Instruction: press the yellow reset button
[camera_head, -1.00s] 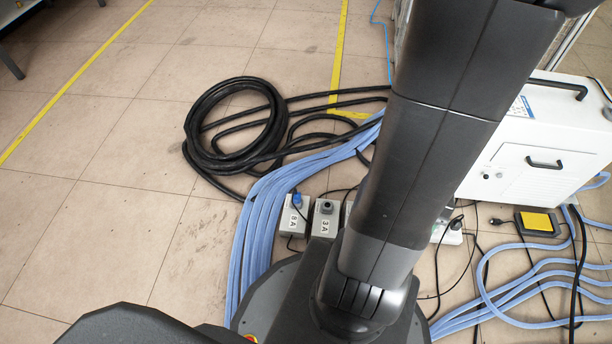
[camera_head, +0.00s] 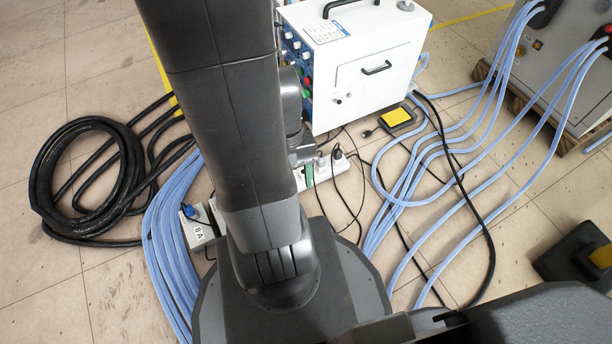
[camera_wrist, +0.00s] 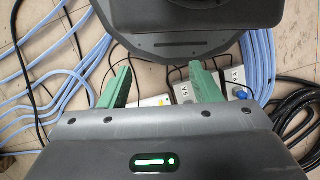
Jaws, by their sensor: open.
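The white cabinet (camera_head: 365,55) stands at the top middle of the head view. Its left side panel (camera_head: 294,50) carries several small blue, red and green knobs or buttons. I cannot make out a yellow button on it, and my arm hides part of it. My gripper (camera_wrist: 162,80) is open and empty in the wrist view, its two green fingers apart above the floor. In the head view, part of it with green shows beside my arm, over the area in front of the cabinet.
Blue hoses (camera_head: 455,165) and black cables cross the floor. A coiled black cable (camera_head: 85,180) lies at left. A grey machine (camera_head: 555,75) stands at upper right. A black box with yellow (camera_head: 578,262) sits at lower right.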

